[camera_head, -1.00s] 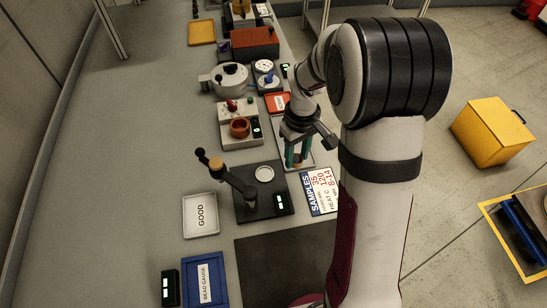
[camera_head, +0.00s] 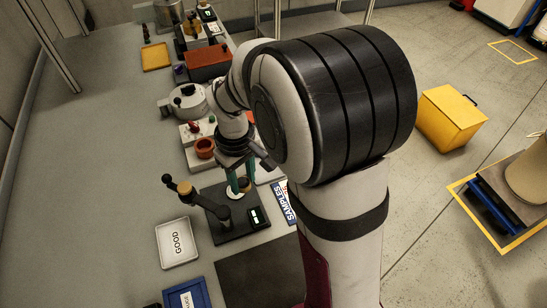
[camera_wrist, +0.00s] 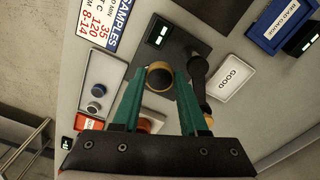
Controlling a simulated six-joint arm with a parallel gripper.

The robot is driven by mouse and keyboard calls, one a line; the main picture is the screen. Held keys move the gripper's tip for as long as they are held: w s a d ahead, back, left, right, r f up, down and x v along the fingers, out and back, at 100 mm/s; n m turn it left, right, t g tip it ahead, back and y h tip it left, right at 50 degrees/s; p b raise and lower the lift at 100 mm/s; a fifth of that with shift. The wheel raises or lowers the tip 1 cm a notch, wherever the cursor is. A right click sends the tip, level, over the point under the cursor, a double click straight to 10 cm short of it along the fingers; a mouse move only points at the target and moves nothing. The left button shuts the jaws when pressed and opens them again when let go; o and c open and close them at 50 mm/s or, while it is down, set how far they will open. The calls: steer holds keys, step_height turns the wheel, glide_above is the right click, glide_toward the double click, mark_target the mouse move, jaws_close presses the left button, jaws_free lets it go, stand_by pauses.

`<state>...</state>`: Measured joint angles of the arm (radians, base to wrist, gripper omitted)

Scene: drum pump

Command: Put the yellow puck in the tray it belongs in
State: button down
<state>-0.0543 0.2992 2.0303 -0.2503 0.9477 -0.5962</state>
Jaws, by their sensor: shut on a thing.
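My gripper (camera_head: 240,186) has green fingers and is shut on the yellow puck (camera_head: 245,185). In the wrist view, the puck (camera_wrist: 160,75) is a tan-yellow ring with a dark face between the fingertips (camera_wrist: 159,78). It is over the dark gauge plate (camera_head: 228,226), close to its pale round seat (camera_head: 236,196); I cannot tell whether it touches. The white GOOD tray (camera_head: 177,261) is empty, left of the plate. A blue tray (camera_head: 204,297) lies nearer the front. A yellow-orange tray (camera_head: 155,58) is at the far left, apparently empty.
A red-cupped device (camera_head: 205,148) and grey pot (camera_head: 188,100) stand behind. The bench's left side is clear.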

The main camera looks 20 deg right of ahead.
steer(key=s+a+f+n, duration=0.1)
steer(key=s+a, duration=0.1)
steer(key=a, duration=0.3)
steer(key=s+a+f, duration=0.2)
steer(key=a, duration=0.4)
steer(key=n, duration=0.5)
glide_above(178, 242)
step_height(178, 242, down, 5)
steer(key=shift+a+r, duration=0.1)
steer(key=shift+f, duration=1.2)
steer(key=shift+f, duration=0.1)
steer(key=shift+f, duration=0.5)
steer(key=shift+f, duration=0.1)
steer(key=shift+f, duration=0.5)
steer(key=shift+f, duration=0.5)
